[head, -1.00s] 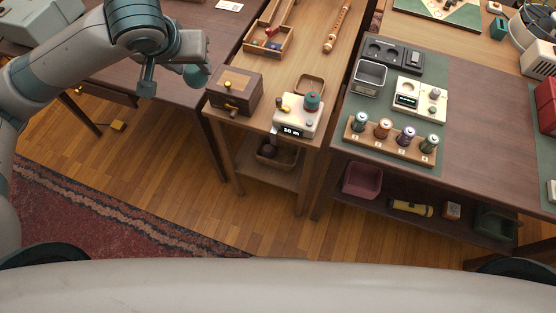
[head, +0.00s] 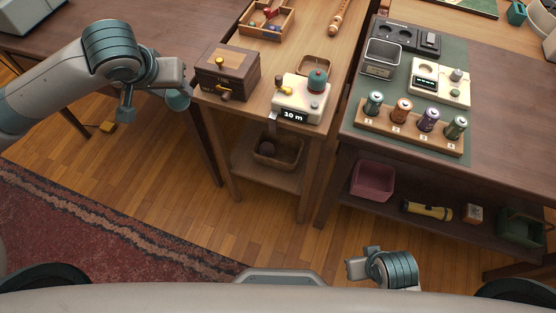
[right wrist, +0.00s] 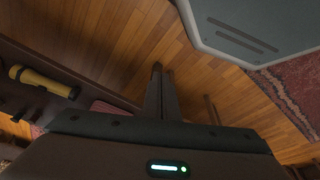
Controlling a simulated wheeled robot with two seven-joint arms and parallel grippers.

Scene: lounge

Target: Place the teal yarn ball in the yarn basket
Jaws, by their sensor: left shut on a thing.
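The teal yarn ball (head: 177,101) is at the end of my left gripper (head: 181,88), which is shut on it. The ball hangs in the air left of the wooden box, in front of the dark table at left. The yarn basket looks to be the brown basket (head: 279,164) on the low shelf of the narrow wooden table. It holds a dark brown ball. My left gripper is above and left of this basket. My right gripper (right wrist: 163,70) is empty, its fingers close together, over the floor; part of it shows low in the head view.
A wooden box (head: 226,72) and a white device reading 10 m (head: 299,100) stand on the table above the basket. A pink bin (head: 373,181) and a yellow flashlight (head: 427,211) are on the right shelf. The floor in front is clear.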

